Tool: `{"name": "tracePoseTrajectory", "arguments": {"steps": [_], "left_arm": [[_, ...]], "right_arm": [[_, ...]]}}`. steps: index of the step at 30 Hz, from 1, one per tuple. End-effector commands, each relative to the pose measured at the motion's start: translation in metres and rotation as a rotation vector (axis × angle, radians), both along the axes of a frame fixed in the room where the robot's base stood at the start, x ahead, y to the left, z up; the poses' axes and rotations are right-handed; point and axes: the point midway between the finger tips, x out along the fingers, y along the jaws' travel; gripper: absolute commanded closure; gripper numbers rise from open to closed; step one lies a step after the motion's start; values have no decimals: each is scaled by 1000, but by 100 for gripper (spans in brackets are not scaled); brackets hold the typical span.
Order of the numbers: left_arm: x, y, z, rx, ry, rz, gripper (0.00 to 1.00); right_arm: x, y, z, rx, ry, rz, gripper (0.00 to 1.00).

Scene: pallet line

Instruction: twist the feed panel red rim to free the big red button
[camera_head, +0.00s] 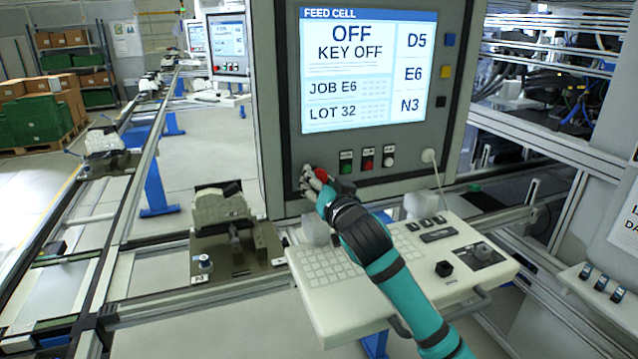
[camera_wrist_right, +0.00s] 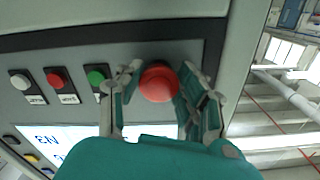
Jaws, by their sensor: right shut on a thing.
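The feed panel (camera_head: 264,100) stands upright with its screen reading "OFF" and "KEY OFF". The big red button (camera_head: 321,174) is at the lower left of the panel face, partly hidden by my right gripper (camera_head: 313,180). In the right wrist view the round red button (camera_wrist_right: 159,82) sits between the two fingers of my right gripper (camera_wrist_right: 158,88). The fingers are shut around its red rim, one on each side. My left gripper is not in view.
Small green (camera_head: 346,162), red (camera_head: 368,158) and white (camera_head: 389,156) buttons sit just right of the big button. A keyboard shelf (camera_head: 335,300) juts out below the panel. A cable hangs from a plug (camera_head: 429,156) at right.

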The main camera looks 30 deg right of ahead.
Motion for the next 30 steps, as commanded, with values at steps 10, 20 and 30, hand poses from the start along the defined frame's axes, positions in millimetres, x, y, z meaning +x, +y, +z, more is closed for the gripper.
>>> {"name": "tracePoseTrajectory", "arguments": {"steps": [10,20,30], "left_arm": [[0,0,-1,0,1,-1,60],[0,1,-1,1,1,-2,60],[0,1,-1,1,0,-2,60]], "right_arm": [[0,0,0,89,-19,1,95],[0,0,0,92,-21,0,95],[0,0,0,90,-22,0,38]]}}
